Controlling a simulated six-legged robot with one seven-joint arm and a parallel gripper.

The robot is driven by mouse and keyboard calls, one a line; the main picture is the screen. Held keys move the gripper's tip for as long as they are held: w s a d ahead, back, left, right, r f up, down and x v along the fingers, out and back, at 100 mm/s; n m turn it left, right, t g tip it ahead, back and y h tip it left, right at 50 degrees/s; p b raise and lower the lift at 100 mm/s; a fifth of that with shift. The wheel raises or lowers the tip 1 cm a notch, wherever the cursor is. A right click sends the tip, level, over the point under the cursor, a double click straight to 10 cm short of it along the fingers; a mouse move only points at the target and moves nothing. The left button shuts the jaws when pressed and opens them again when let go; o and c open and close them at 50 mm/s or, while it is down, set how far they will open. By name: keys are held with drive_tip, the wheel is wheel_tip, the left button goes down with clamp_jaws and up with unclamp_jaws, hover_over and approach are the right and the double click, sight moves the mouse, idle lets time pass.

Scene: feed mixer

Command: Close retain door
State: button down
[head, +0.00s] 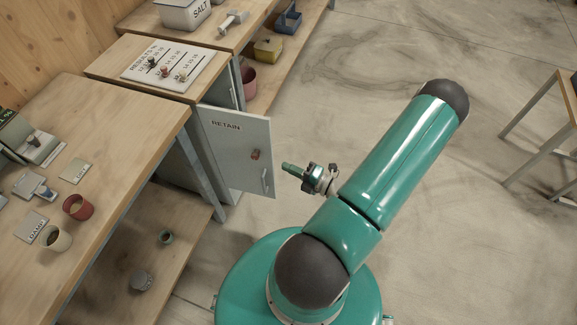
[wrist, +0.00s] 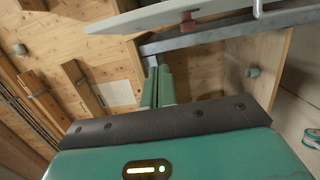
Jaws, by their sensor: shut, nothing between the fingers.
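The grey retain door (head: 228,165), lettered RETAIN, stands swung open from the cabinet in the head view. It carries a small red-brown knob (head: 255,154) and a light bar handle (head: 264,181) near its free edge. My gripper (head: 286,166) is just right of that free edge, its fingers shut and empty, pointing toward the door. A narrow gap shows between them in the picture. In the wrist view the shut fingers (wrist: 158,72) point up toward a grey metal beam, and the door panel (wrist: 145,15) crosses the top with its knob (wrist: 188,22).
A wooden bench (head: 95,110) with cups and cards runs along the left, with a lower shelf (head: 125,250) beneath. The RESULTS board (head: 160,66) lies on the counter above the door. A table (head: 550,110) stands at the far right. Concrete floor between is clear.

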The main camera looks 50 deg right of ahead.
sight(272, 153)
drive_tip(key=w+d, duration=0.2)
drive_tip(key=w, duration=0.7)
drive_tip(key=shift+d, duration=0.15)
drive_tip(key=shift+w, duration=0.15)
